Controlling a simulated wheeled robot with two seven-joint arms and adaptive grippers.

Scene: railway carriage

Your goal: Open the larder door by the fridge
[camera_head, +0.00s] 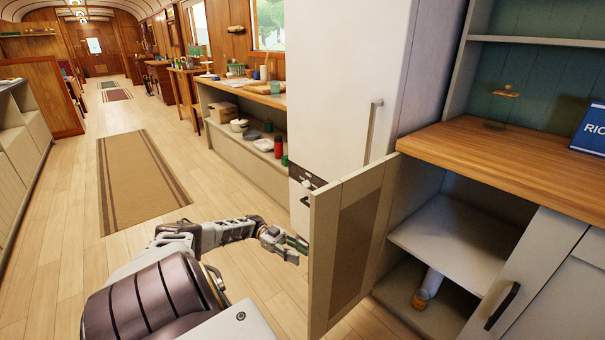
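The larder door (330,245) is a pale cream panel with a brown inset on its inner side. It stands swung well open beside the white fridge (335,80), hinged next to it. The larder's inside (460,240) shows, with a pale shelf and a lower space. My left gripper (298,249) is just left of the door, by its outer face. Its fingers look apart, with nothing seen between them; whether a fingertip touches the door is unclear. The door's outer face and any handle on it are hidden. My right gripper is out of view.
A wooden worktop (500,150) runs above the larder, with a blue box (592,130) at right. A white and orange item (428,288) is low inside. Floor (240,190) is clear at left.

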